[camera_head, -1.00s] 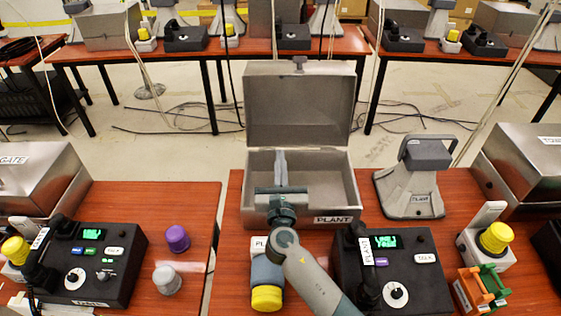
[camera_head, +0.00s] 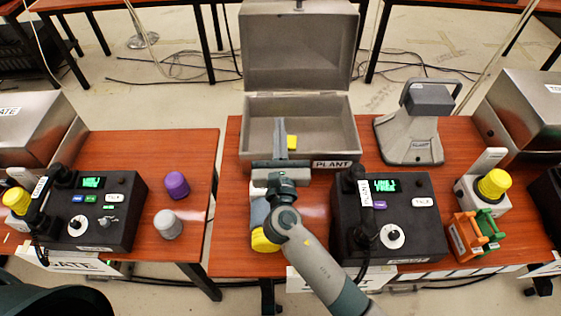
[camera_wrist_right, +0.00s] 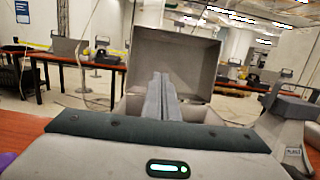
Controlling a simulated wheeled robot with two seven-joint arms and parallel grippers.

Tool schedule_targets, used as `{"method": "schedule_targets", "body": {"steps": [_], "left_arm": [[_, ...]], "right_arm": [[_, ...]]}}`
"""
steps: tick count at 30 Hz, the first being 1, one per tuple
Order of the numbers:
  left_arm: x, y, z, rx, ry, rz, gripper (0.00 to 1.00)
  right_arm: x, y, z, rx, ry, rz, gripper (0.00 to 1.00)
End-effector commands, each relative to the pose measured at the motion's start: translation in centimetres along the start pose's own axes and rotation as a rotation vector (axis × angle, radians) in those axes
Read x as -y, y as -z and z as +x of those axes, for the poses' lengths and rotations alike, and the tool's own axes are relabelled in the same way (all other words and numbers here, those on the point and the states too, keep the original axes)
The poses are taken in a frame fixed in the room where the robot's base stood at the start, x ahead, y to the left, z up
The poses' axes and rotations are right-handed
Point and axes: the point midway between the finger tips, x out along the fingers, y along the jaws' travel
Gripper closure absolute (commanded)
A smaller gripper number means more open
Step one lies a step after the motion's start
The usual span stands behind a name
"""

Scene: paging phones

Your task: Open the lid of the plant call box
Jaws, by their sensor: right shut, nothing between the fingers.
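The plant call box (camera_head: 333,154) is a grey metal box labelled PLANT on the middle table. Its lid (camera_head: 297,45) stands open, tilted up and back; it also shows in the right wrist view (camera_wrist_right: 185,62). A small yellow item (camera_head: 292,142) lies inside the box. My right gripper (camera_head: 281,128) is shut and empty, its fingers pointing into the open box over the front wall. Its fingers also show in the right wrist view (camera_wrist_right: 161,98), in front of the box opening and apart from the lid. My left gripper is not in view.
A black phone (camera_head: 388,215) stands right of my right arm, with a grey horn-like device (camera_head: 410,135) behind it. A yellow-capped device (camera_head: 265,239) is beside my forearm. Orange and green holders (camera_head: 473,233) sit at the right. A left table holds another phone (camera_head: 95,208) and purple and grey knobs.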

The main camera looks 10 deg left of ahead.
Motion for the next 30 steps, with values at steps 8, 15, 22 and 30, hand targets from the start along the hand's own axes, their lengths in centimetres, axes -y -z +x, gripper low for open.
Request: {"method": "schedule_targets", "body": {"steps": [8, 15, 22, 30], "left_arm": [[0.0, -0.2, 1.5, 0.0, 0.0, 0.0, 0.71], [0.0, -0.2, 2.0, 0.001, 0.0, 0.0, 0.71], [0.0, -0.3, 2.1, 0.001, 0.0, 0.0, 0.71], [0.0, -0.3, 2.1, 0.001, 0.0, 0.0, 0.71]], "right_arm": [[0.0, 0.3, -5.6, -0.002, 0.0, 0.002, 1.0], [0.0, 0.1, -8.4, -0.001, -0.001, 0.002, 1.0], [0.0, 0.0, -8.9, 0.001, 0.0, 0.0, 1.0], [0.0, 0.0, -8.9, 0.001, 0.0, 0.001, 1.0]]}}
